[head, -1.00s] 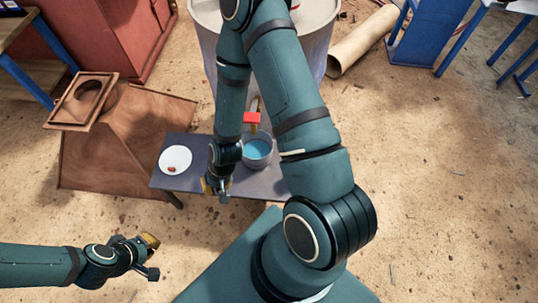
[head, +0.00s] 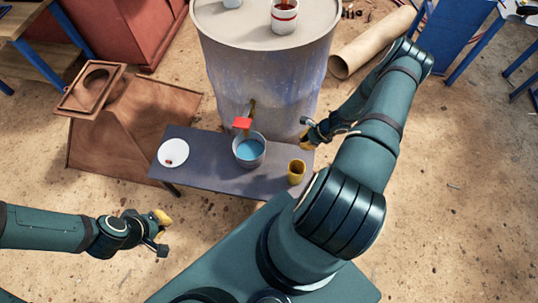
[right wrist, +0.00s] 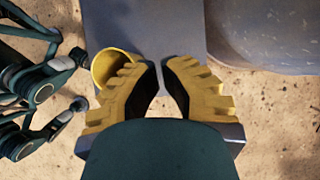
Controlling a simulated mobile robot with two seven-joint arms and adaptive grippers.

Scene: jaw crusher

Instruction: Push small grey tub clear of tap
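The small grey tub (head: 262,157) holds blue liquid and stands on the dark low bench. It is right below the tap (head: 247,119) with the red handle, which comes out of the big drum. My right gripper (head: 306,140) is at the bench's right end, right of the tub and apart from it. In the right wrist view its fingers (right wrist: 160,72) are nearly together with nothing between them. My left gripper (head: 163,233) is over the floor at the lower left, away from the bench; its finger opening is unclear.
A yellow cup (head: 296,173) stands on the bench (head: 215,175) near its front right; it also shows beside my fingers in the right wrist view (right wrist: 103,68). A white bowl (head: 172,147) with a small red thing is at the bench's left. The drum (head: 262,75) stands behind.

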